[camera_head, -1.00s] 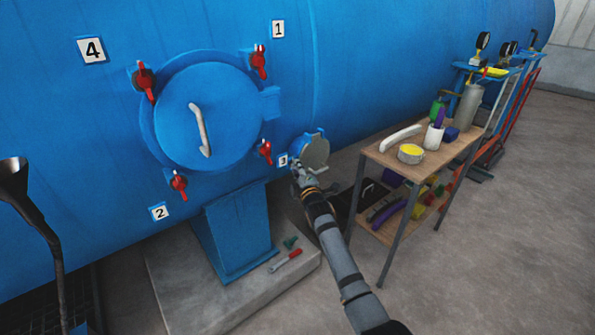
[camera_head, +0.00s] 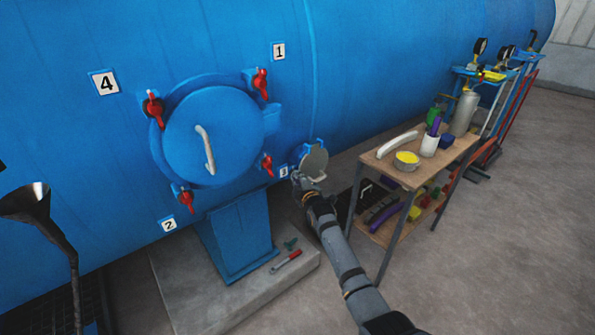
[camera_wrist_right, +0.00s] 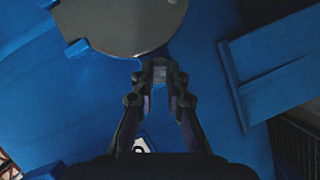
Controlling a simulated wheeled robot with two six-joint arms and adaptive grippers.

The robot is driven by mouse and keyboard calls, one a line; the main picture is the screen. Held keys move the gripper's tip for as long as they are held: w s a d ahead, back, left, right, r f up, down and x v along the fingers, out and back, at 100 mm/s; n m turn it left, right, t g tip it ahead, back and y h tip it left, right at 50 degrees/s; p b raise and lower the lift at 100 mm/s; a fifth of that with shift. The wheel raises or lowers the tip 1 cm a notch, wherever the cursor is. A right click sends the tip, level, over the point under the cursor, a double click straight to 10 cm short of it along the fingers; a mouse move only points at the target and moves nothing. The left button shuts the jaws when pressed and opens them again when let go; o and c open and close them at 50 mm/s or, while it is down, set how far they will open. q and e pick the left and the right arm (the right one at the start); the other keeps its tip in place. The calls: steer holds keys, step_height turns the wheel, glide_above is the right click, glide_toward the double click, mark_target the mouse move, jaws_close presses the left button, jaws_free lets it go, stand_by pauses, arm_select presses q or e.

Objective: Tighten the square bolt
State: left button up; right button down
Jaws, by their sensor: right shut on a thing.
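The square bolt (camera_wrist_right: 160,74) shows in the right wrist view as a small grey square-ended piece between the fingertips, below the round grey lid. My right gripper (camera_wrist_right: 160,78) is shut on it. In the head view my right gripper (camera_head: 298,178) is at the lower left of the small open hatch, whose grey disc lid (camera_head: 314,161) stands out from the blue tank. The bolt is too small and covered to make out there. The lid also fills the top of the right wrist view (camera_wrist_right: 122,22).
The large round door (camera_head: 215,135) with several red clamps is left of the hatch. A wooden-topped shelf cart (camera_head: 385,160) stands close on the right. A red-handled tool (camera_head: 287,261) lies on the concrete base (camera_head: 190,290).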

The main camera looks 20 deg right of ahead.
arm_select(q)
steer(key=w+f+b, duration=0.1)
steer(key=w+b, duration=1)
steer(key=w, duration=0.2)
steer(key=w+d+r+b, duration=0.2)
steer(key=r+b, duration=0.1)
steer(key=r, duration=0.6)
steer(key=w+d+r+h+b, duration=0.1)
steer(key=w+d+r+b, duration=0.1)
steer(key=r, duration=0.6)
steer(key=shift+d+r+b, duration=0.4)
steer(key=shift+d+b, duration=0.1)
steer(key=shift+d, duration=0.2)
arm_select(e)
steer(key=shift+w+d+f+m+g+y, duration=0.1)
steer(key=shift+d+m+g+y, duration=0.3)
steer(key=shift+m+y, duration=2.5)
steer(key=shift+w+d+f+m+g+y, duration=0.15)
steer(key=shift+m+g+y, duration=0.8)
steer(key=shift+m, duration=3.7)
steer(key=shift+d+f+m+g+y, duration=0.15)
steer(key=shift+d+m+y, duration=0.1)
steer(key=shift+m+y, duration=2.8)
steer(key=shift+r+m+h, duration=0.1)
steer(key=shift+m+h, duration=0.6)
